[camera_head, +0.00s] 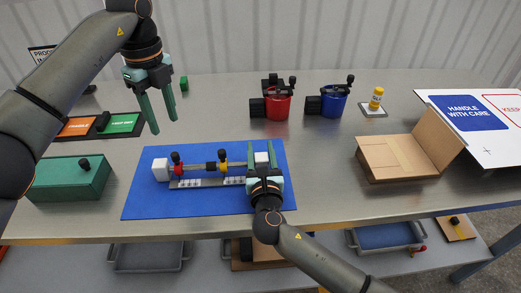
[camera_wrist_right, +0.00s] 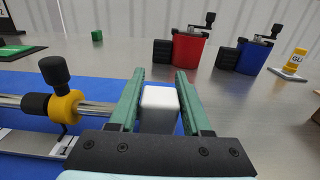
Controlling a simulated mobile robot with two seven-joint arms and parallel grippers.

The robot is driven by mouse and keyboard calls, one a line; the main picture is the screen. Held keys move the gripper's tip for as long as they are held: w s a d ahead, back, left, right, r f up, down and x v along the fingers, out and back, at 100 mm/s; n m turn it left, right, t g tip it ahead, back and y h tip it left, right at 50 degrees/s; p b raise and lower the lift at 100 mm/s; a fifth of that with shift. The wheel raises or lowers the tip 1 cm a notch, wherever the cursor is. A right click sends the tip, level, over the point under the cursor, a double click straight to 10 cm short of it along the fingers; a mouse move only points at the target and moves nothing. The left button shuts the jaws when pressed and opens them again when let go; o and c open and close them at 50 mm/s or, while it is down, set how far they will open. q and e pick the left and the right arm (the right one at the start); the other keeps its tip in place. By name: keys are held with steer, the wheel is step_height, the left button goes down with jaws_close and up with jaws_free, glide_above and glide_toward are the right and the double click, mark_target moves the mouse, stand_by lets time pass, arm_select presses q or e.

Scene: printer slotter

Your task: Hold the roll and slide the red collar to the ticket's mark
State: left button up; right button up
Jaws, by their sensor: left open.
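The roll, a grey bar (camera_head: 202,165) with a white end block at each side, lies along the blue mat (camera_head: 140,200). The red collar (camera_head: 179,170), with a black knob, sits near its left end. A yellow collar (camera_head: 223,165) with a black knob is right of centre, also in the right wrist view (camera_wrist_right: 64,106). A scale strip (camera_head: 207,183) with markings runs below; I cannot read them. My right gripper (camera_head: 262,150) straddles the right white end block (camera_wrist_right: 160,108), one finger close on each side; contact is unclear. My left gripper (camera_head: 162,112) is open, empty, above the mat's upper left.
A green box (camera_head: 70,180) and a tray with orange and green labels (camera_head: 105,126) stand left. Red (camera_head: 272,104) and blue (camera_head: 333,101) containers, a yellow bottle (camera_head: 376,98) and an open cardboard box (camera_head: 388,160) are beyond or right of the mat.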

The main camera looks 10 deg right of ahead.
jaws_close()
arm_select(q)
steer(key=shift+o, duration=0.3)
stand_by(0.3)
